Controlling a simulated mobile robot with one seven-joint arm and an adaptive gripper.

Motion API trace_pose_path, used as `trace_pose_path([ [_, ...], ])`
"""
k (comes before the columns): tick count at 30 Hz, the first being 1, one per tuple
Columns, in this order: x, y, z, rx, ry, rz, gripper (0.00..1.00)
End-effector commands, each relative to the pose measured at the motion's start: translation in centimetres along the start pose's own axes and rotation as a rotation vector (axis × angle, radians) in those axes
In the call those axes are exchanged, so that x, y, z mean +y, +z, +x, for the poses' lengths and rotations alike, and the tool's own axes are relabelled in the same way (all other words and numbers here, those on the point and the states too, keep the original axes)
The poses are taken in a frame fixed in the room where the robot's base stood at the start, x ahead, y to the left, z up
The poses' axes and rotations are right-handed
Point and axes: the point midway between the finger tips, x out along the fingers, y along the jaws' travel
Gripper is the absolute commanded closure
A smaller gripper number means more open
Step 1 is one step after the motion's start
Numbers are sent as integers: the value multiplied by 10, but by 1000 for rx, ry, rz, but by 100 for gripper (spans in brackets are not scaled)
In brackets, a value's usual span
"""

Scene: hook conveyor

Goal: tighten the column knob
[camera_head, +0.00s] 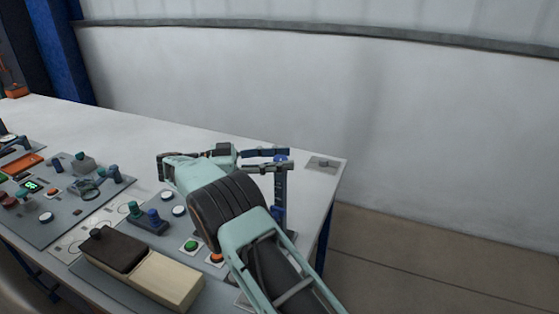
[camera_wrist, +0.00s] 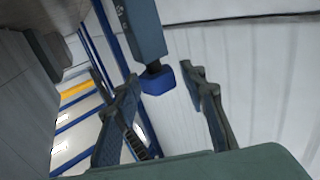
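The column (camera_head: 280,198) is a dark blue upright post near the right end of the table. Its blue knob (camera_head: 281,158) shows near the top, between the two finger ends of my gripper (camera_head: 283,159). In the wrist view the column (camera_wrist: 140,28) comes in from the top, and the blue knob (camera_wrist: 158,82) sits at the end of a short dark stem. My gripper (camera_wrist: 160,74) is open, with one finger on each side of the knob. A gap shows on the right of the knob; I cannot tell whether the left finger touches it.
A brown and cream box (camera_head: 150,270), green and orange buttons (camera_head: 191,246) and a grey control panel (camera_head: 70,210) lie left of my arm. A small grey plate (camera_head: 323,163) is at the table's right corner. A white wall (camera_head: 300,90) stands behind.

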Motion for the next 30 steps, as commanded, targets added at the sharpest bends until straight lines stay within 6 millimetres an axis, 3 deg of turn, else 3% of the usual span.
trace_pose_path([
  [11, 1, -1, -1, -3, 0, -6, 55],
  [24, 0, -76, -1, -3, -1, -2, 55],
  [30, 0, -95, 0, -2, 0, -5, 55],
])
